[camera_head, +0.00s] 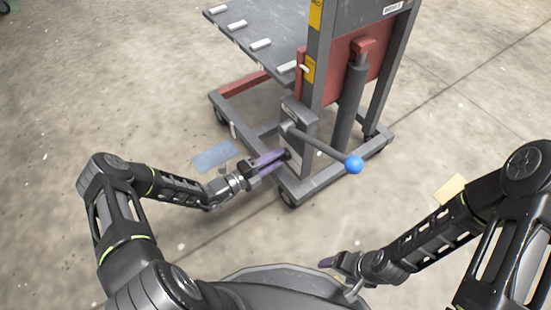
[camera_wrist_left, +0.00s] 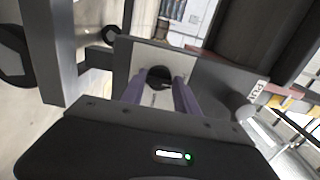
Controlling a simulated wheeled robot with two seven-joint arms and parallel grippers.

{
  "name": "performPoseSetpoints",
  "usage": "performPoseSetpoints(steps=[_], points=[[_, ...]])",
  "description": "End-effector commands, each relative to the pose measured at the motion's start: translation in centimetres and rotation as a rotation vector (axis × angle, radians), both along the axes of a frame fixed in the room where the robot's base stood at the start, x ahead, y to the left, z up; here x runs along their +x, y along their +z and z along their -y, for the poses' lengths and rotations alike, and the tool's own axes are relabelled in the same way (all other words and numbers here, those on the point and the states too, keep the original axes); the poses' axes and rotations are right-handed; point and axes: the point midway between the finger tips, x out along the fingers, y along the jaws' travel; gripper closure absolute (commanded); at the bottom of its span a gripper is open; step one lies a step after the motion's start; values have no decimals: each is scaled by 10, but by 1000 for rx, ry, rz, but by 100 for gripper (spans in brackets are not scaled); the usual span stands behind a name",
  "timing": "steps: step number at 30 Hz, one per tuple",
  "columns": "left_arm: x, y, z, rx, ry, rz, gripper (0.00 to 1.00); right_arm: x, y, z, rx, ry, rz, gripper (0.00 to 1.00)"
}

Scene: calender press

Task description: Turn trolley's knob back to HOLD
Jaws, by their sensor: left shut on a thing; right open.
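The trolley (camera_head: 337,113) stands at the top centre-right in the head view, with a grey frame, red parts and a raised platform. Its black round knob (camera_wrist_left: 160,78) is on a grey plate in the left wrist view, between the purple fingertips of my left gripper (camera_wrist_left: 159,92). In the head view, my left gripper (camera_head: 276,159) reaches the grey box low on the trolley and is shut on the knob. The knob's pointer and markings are not readable. My right gripper (camera_head: 340,262) is open and empty, low in the head view, away from the trolley.
A lever with a blue ball (camera_head: 354,164) sticks out from the trolley, right of my left gripper. A bluish floor patch (camera_head: 214,156) and a yellow one (camera_head: 449,189) lie on the concrete. The floor between my arms is clear.

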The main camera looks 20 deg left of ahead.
Motion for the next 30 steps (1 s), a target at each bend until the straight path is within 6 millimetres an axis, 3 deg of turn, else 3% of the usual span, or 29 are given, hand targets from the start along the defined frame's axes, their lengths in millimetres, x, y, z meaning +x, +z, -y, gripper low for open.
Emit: performPoseSetpoints(steps=[11,12,19,30], points=[[0,-1,-1,-5,3,-7,100,0,0,0,0,0,0,25],[0,-1,-1,-5,3,-7,61,0,0,0,0,0,0,25],[0,0,-1,-5,2,-5,42,0,0,0,0,0,0,25],[-3,0,-4,-4,2,-5,41,0,2,0,0,0,-1,25]])
